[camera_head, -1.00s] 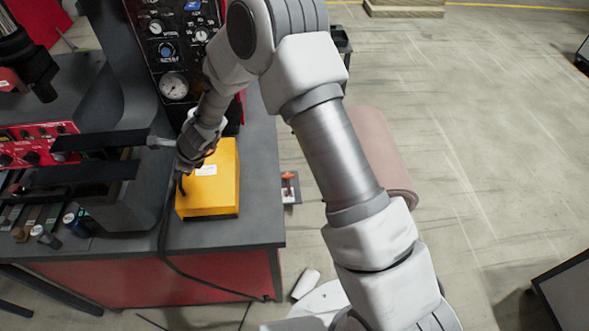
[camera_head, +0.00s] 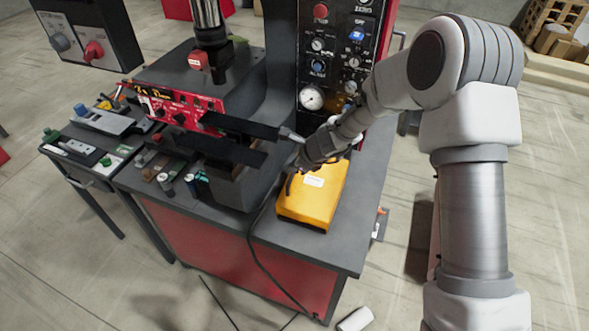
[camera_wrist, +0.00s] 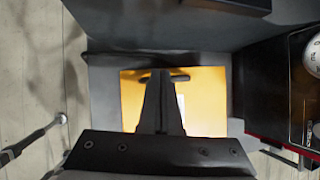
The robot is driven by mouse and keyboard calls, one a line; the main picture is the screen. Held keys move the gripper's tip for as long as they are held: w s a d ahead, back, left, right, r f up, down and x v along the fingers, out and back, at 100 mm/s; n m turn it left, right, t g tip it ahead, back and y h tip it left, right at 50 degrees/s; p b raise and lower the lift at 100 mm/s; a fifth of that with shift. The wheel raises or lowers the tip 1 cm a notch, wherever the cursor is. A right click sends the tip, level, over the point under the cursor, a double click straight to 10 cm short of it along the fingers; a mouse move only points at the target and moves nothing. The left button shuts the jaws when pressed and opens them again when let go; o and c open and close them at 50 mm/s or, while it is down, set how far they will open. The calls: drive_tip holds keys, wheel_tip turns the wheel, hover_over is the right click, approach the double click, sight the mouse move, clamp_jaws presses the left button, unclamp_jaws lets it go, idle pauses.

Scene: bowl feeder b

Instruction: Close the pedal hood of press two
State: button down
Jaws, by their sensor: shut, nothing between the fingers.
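The yellow pedal hood (camera_head: 315,203) sits on the dark bench top of the press, with a white label on its upper face. A dark cable runs down from its left side. My gripper (camera_head: 289,188) is shut and empty, its tips pointing down at the hood's upper left edge. In the wrist view my shut fingers (camera_wrist: 160,85) lie across the yellow hood (camera_wrist: 205,100) and hide part of it. I cannot tell whether they touch it, nor clearly how far the hood stands open.
The press's control panel (camera_head: 318,75) with a gauge stands behind the hood. Dark flat arms (camera_head: 235,125) and a red panel (camera_head: 178,105) are to the left. A side table (camera_head: 85,145) with small parts is further left.

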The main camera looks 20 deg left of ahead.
drive_tip(key=s+d+r+n, duration=0.2)
drive_tip(key=d+r+n, duration=0.15)
drive_tip(key=r, duration=0.55)
drive_tip(key=s+d+r+n, duration=0.2)
drive_tip(key=d+r, duration=0.2)
drive_tip(key=r, duration=0.5)
drive_tip(key=s+d+r+n+t+h, duration=0.1)
drive_tip(key=s+d+r+n, duration=0.55)
drive_tip(key=d, duration=0.25)
drive_tip(key=s+d+r+n+t+h+b, duration=0.1)
drive_tip(key=s+d+r+n+h, duration=0.2)
drive_tip(key=s+d, duration=1.2)
drive_tip(key=d+n+h, duration=0.1)
drive_tip(key=n+h, duration=0.1)
drive_tip(key=n, duration=0.2)
drive_tip(key=shift+s+d+r+n, duration=0.15)
drive_tip(key=shift+s+d+n, duration=0.15)
drive_tip(key=shift+d, duration=0.05)
drive_tip(key=shift+a, duration=0.2)
